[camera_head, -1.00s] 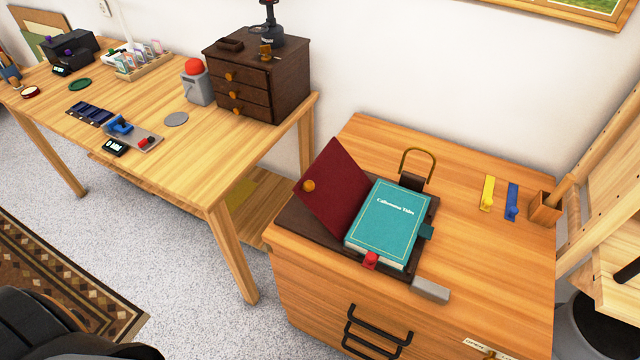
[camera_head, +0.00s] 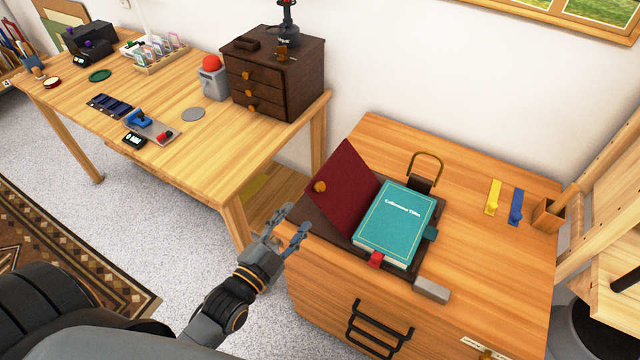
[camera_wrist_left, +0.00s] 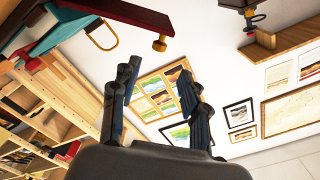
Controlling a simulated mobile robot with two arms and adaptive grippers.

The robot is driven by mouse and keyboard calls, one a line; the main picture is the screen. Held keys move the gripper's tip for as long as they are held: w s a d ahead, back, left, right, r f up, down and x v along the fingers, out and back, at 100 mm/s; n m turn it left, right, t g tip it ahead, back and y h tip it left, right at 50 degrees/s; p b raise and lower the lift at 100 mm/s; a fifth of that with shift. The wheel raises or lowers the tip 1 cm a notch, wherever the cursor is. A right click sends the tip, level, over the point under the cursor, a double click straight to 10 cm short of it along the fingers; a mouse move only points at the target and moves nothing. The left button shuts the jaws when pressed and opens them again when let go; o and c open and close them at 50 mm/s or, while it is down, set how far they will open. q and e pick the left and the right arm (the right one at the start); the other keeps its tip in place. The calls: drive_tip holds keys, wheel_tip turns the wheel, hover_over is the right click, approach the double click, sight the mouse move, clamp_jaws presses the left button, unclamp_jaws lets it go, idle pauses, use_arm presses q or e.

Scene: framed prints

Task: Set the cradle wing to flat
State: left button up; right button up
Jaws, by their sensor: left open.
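The cradle wing (camera_head: 345,190) is a dark red panel with an orange knob (camera_head: 320,186) near its left edge. It stands tilted up at the left of the dark cradle base (camera_head: 318,219). A teal book (camera_head: 396,226) lies on the cradle to the right of the wing. My left gripper (camera_head: 291,224) is open and empty, just left of the cabinet's front left corner, below and left of the wing. In the left wrist view the wing (camera_wrist_left: 125,15) and its knob (camera_wrist_left: 159,44) show at the top, beyond the open fingers (camera_wrist_left: 158,84). My right gripper is not in view.
The cradle sits on a wooden cabinet (camera_head: 480,260) with a black handle (camera_head: 378,328). A red clip (camera_head: 376,260), a grey block (camera_head: 431,290) and a brass loop (camera_head: 425,165) are around the book. A long table (camera_head: 180,170) stands to the left, with a gap between.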

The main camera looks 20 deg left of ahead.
sight(318, 190)
use_arm(q)
drive_tip(key=w, duration=0.4)
drive_tip(key=w+d, duration=0.1)
drive_tip(key=w, duration=0.2)
drive_tip(key=w+p, duration=0.1)
drive_tip(key=w, duration=0.3)
drive_tip(key=shift+w+d+f, duration=0.1)
drive_tip(key=shift+w+d, duration=0.2)
drive_tip(key=shift+d, duration=0.05)
drive_tip(key=shift+c, duration=0.2)
clamp_jaws()
